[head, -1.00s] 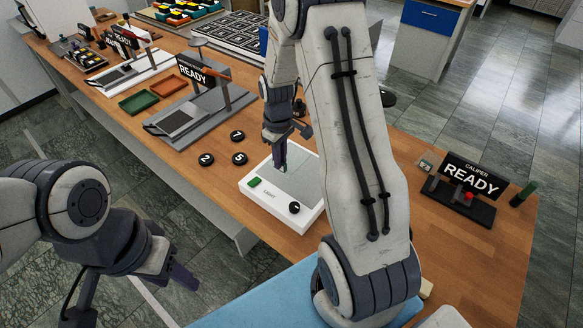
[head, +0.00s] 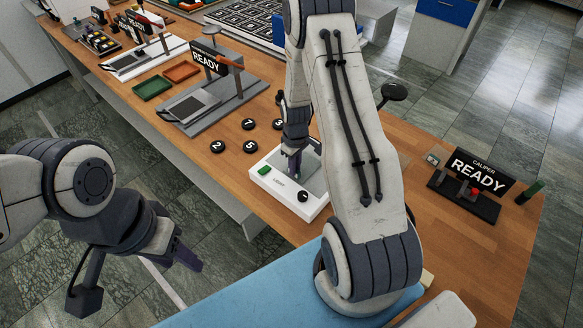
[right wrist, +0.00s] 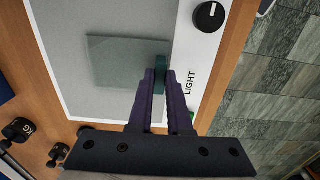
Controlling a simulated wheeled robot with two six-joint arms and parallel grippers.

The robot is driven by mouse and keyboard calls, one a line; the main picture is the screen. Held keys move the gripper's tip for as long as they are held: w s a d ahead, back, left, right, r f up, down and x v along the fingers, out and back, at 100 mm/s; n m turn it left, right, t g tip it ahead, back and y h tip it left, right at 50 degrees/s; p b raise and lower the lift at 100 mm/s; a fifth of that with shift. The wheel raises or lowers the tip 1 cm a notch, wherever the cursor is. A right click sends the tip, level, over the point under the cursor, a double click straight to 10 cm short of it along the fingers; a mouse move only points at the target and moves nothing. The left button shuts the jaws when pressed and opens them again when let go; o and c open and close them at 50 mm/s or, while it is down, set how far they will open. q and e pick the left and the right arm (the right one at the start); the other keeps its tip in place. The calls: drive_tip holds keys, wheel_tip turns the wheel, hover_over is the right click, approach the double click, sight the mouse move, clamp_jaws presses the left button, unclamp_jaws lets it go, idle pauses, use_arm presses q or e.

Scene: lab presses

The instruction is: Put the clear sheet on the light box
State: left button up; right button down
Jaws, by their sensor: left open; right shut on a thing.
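The light box (head: 288,205) is a white box with a grey top panel, a green button and a black knob. My right gripper (head: 295,170) is over it, fingers pointing down. In the right wrist view the right gripper (right wrist: 160,85) is shut on the teal tab of the clear sheet (right wrist: 118,62). The sheet lies over the grey panel, inside its edges; I cannot tell whether it touches. The light box (right wrist: 205,48) fills much of that view. In the head view my right arm hides part of the box. My left gripper (head: 188,258) is open and empty, left of the table.
Several numbered black discs (head: 217,147) lie left of the light box. A grey press (head: 212,100) with a READY sign stands beyond them. A caliper stand (head: 465,200) with a READY sign is at the right. Bare wooden table lies between it and my right arm.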

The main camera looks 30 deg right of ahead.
drive_tip(key=c, duration=0.8)
unclamp_jaws()
drive_tip(key=shift+f, duration=0.1)
drive_tip(key=shift+c, duration=0.2)
drive_tip(key=shift+r, duration=0.25)
drive_tip(key=shift+w+r, duration=0.1)
drive_tip(key=shift+r, duration=0.1)
wheel_tip(320, 180, up, 12)
drive_tip(key=f+b, duration=0.1)
drive_tip(key=b, duration=0.2)
drive_tip(key=s+a+r+n, duration=0.1)
drive_tip(key=s+a+r, duration=0.25)
drive_tip(key=a, duration=0.45)
drive_tip(key=s+a+r+n, duration=0.1)
drive_tip(key=s+a+r, duration=0.25)
drive_tip(key=a, duration=0.35)
drive_tip(key=s+a+r, duration=0.1)
drive_tip(key=s+a, duration=0.4)
drive_tip(key=s, duration=0.3)
drive_tip(key=s+a+r+n+y, duration=0.1)
drive_tip(key=s+a+r, duration=0.1)
drive_tip(key=s+a, duration=0.3)
drive_tip(key=s, duration=0.3)
drive_tip(key=shift+s+r, duration=0.25)
